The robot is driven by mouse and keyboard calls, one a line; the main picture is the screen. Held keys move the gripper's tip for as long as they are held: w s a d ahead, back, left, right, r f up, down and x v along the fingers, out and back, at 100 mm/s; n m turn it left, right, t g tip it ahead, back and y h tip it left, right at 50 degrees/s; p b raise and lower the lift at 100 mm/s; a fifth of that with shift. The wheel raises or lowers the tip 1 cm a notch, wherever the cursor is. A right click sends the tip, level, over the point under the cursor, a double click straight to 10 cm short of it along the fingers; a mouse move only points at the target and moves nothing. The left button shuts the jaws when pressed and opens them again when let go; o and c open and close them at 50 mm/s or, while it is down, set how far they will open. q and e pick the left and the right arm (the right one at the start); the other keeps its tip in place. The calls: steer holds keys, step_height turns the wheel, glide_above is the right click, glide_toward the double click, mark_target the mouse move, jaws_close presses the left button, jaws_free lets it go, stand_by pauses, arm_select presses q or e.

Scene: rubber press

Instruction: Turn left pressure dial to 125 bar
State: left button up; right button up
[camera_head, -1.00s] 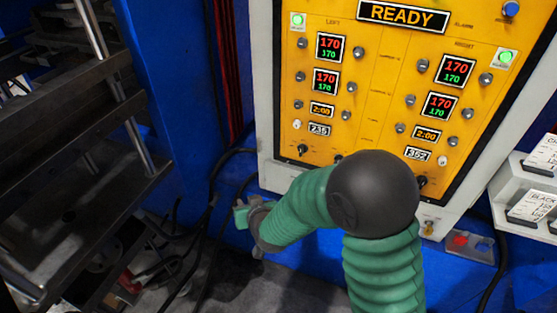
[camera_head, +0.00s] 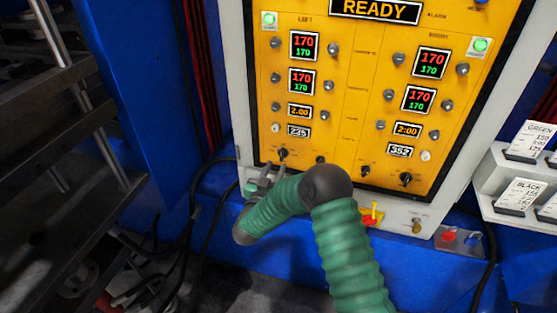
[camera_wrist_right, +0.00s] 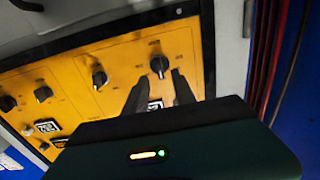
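The left pressure dial (camera_head: 282,153) is a black knob at the lower left of the yellow panel (camera_head: 345,130). It also shows in the right wrist view (camera_wrist_right: 159,64). The small left pressure readout (camera_head: 299,131) above it seems to read 235, but its middle digit is hard to make out. My right gripper (camera_head: 267,174) is just below and left of the dial in the head view. In the wrist view its two fingers (camera_wrist_right: 160,76) are apart and empty, with the dial just beyond and between their tips. No contact is clear. My left gripper is not in view.
Other black knobs (camera_head: 320,160) sit to the right in the same row, close by. A right readout (camera_head: 399,150) shows about 352. A yellow-and-red switch (camera_head: 371,215) sits below the panel. Cables (camera_head: 205,190) hang at left. Card holders (camera_head: 520,180) stand at right.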

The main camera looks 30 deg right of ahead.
mark_target(281, 157)
steer(key=x, duration=0.5)
steer(key=shift+s+d+f, duration=0.1)
steer(key=shift+d+f, duration=0.05)
steer(key=shift+a, duration=0.3)
steer(key=shift+c, duration=0.3)
steer(key=shift+d, duration=0.25)
jaws_close()
